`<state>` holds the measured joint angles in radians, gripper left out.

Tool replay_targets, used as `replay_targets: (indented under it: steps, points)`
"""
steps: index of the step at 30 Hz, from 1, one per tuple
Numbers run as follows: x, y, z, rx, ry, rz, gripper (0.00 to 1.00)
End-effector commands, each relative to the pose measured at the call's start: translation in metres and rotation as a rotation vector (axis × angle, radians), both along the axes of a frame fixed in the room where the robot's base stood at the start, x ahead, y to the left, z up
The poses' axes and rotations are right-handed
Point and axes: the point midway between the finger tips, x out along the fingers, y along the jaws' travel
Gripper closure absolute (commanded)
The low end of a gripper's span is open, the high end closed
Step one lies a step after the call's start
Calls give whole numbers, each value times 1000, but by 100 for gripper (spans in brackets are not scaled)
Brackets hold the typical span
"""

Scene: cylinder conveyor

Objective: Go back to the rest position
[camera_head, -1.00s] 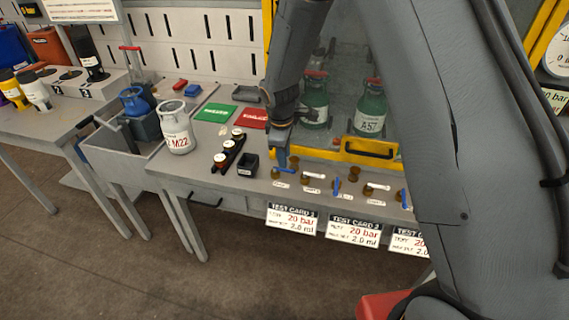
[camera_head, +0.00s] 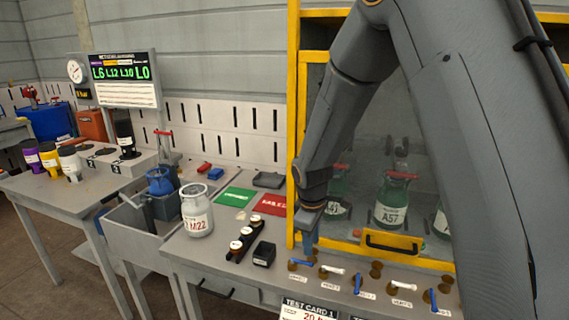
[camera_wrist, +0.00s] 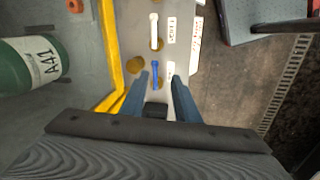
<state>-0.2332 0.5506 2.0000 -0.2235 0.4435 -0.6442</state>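My gripper (camera_head: 308,240) points down at the front of the yellow-framed cabinet, just above the leftmost valve with a blue handle (camera_head: 300,263). In the wrist view, my two blue-grey fingers (camera_wrist: 158,84) stand apart, with a blue handle (camera_wrist: 155,74) showing between and beyond their tips. Nothing is held between the fingers. Whether a finger touches the handle cannot be told. A white handle (camera_wrist: 154,31) lies farther along the same row.
Green cylinder A57 (camera_head: 391,202) stands behind the cabinet glass, and cylinder A41 (camera_wrist: 29,62) is close to my gripper. The grey-white M22 cylinder (camera_head: 197,212) and a black rack (camera_head: 243,238) stand on the bench. A display (camera_head: 122,80) hangs behind.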

Motion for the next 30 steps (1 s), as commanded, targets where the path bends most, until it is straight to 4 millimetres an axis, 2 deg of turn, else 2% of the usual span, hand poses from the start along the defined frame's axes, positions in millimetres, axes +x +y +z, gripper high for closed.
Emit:
replay_targets:
  steps: [1, 6, 12, 15, 18, 21, 30]
  points:
    - [-15, -14, 12, 18, -2, -81, 71]
    - [-80, -57, 44, 92, 2, -430, 71]
    - [-159, -91, 64, 166, 8, -806, 71]
    - [-187, -100, 68, 190, 11, -938, 71]
    - [-204, -104, 69, 206, 13, -1020, 71]
    - [-212, -106, 69, 212, 14, -1057, 71]
    - [-213, -106, 69, 212, 15, -1061, 71]
